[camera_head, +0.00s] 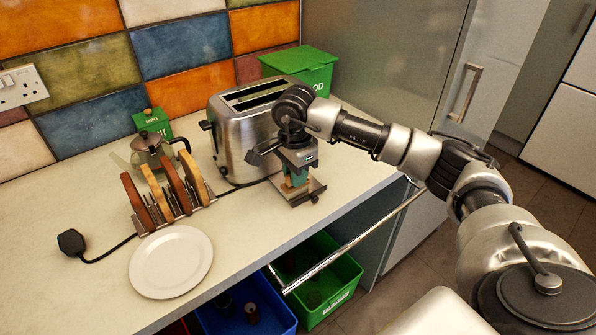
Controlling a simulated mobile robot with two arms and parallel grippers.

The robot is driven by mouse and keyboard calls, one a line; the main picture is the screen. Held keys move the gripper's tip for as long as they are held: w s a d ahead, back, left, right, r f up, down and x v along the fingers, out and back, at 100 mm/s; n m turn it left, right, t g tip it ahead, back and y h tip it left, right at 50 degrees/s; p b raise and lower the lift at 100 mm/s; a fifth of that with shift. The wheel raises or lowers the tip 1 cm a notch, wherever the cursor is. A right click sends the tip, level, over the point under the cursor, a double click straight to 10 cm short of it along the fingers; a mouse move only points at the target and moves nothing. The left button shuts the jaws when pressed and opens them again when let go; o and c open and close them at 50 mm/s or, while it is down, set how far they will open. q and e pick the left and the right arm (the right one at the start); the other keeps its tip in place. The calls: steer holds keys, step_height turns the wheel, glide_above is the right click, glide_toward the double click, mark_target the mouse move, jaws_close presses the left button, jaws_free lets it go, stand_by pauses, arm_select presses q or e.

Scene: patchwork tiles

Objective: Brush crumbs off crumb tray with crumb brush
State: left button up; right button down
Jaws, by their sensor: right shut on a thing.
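My right gripper (297,172) points down at the counter's front edge, beside the toaster's right end. It is shut on a small green and tan thing, which looks like the crumb brush (296,181); the fingers hide much of it. A flat grey metal piece, which looks like the crumb tray (283,189), lies just under the brush, close to the toaster's base. The brush appears to be at or just above the tray; I cannot tell if they touch. Crumbs are too small to make out. The steel toaster (232,150) stands upright. My left gripper is not in view.
A toast rack (186,211) with toast, a white plate (171,262), a teapot (150,152) and a green tin (155,124) stand left of the toaster. A green bin (312,66) is behind. A metal rail (350,243) runs along the front above crates.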

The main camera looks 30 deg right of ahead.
steer(key=shift+r+p, duration=1.9)
steer(key=shift+r, duration=1.15)
steer(key=shift+f, duration=0.1)
